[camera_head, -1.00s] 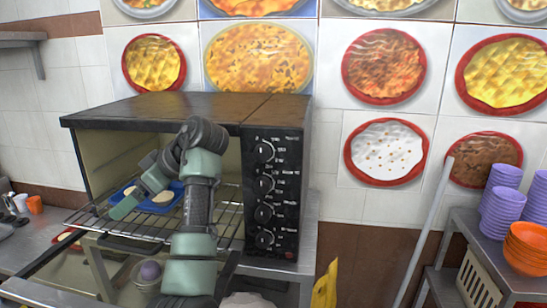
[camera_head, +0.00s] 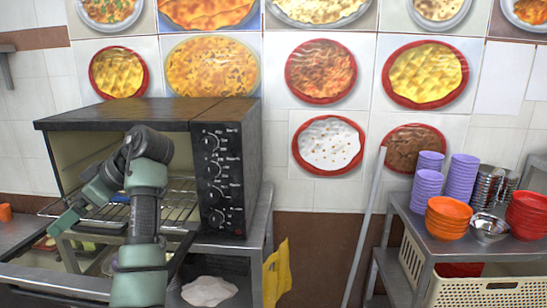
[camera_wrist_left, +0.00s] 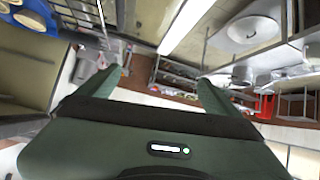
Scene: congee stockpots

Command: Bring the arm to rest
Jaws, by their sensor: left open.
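My left arm rises in front of the oven (camera_head: 145,111) in the head view and bends down to the left. My left gripper (camera_head: 57,227) points down and left, outside the oven's front left corner. In the left wrist view the two fingers of my left gripper (camera_wrist_left: 164,80) stand wide apart with nothing between them. A blue tray (camera_wrist_left: 40,18) with pale pieces shows at the upper left of that view. The arm hides part of the oven's inside in the head view. My right gripper is not in view.
The oven's wire rack (camera_head: 180,205) sticks out at the front. A shelf unit (camera_head: 440,235) at right holds purple cups (camera_head: 462,180), orange bowls (camera_head: 447,217) and red bowls (camera_head: 527,215). A grey pole (camera_head: 366,235) leans at the wall. A yellow cloth-like item (camera_head: 277,275) hangs beside the counter.

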